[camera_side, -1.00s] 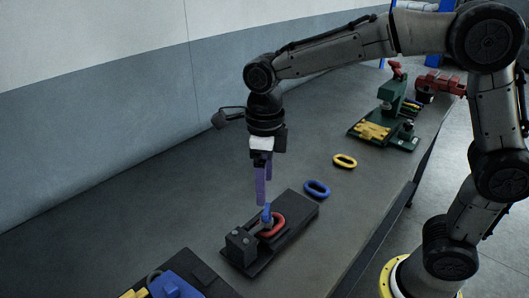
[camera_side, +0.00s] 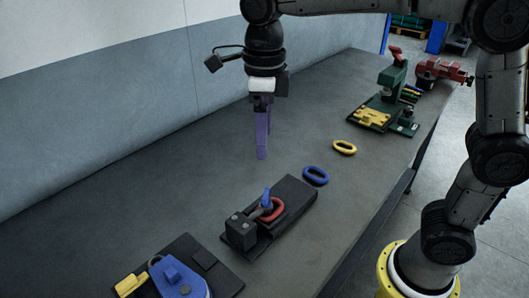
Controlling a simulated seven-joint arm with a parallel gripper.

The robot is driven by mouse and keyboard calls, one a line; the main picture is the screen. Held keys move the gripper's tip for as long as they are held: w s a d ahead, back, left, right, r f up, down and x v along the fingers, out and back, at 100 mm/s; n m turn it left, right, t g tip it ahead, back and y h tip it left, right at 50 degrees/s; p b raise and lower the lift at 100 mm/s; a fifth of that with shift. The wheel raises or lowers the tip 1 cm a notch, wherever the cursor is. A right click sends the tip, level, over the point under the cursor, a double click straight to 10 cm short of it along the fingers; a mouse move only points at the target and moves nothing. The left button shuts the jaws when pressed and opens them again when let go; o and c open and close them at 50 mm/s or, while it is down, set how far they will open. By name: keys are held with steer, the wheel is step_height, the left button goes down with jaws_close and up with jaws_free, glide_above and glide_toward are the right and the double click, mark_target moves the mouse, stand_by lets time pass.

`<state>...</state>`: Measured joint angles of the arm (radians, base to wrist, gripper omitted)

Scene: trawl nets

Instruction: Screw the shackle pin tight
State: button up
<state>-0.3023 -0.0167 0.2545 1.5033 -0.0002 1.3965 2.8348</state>
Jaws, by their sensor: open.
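The shackle (camera_side: 262,211) is a small grey piece in the black fixture (camera_side: 290,222) at the front middle of the bench. A blue pin head (camera_side: 267,198) stands up at the shackle. A red link (camera_side: 278,208) lies beside it on the fixture, by the shackle. My gripper (camera_side: 262,156) has purple fingers pointing down. It is open and empty, in the air above and behind the fixture, clear of the pin. From this side the fingers nearly overlap. I cannot tell how far the pin is threaded in.
A blue link (camera_side: 316,175) and a yellow link (camera_side: 344,147) lie on the bench (camera_side: 200,190). A green press (camera_side: 390,88) and a red vice (camera_side: 441,73) stand at the back right. A blue and yellow device (camera_side: 178,278) sits at the front left. The bench's left side is clear.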

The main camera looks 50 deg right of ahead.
mark_target(265, 193)
step_height(265, 193, down, 14)
steer(key=n, duration=3.5)
steer(key=shift+s+f, duration=0.15)
steer(key=shift+f, duration=0.05)
steer(key=shift+c, duration=0.3)
jaws_close()
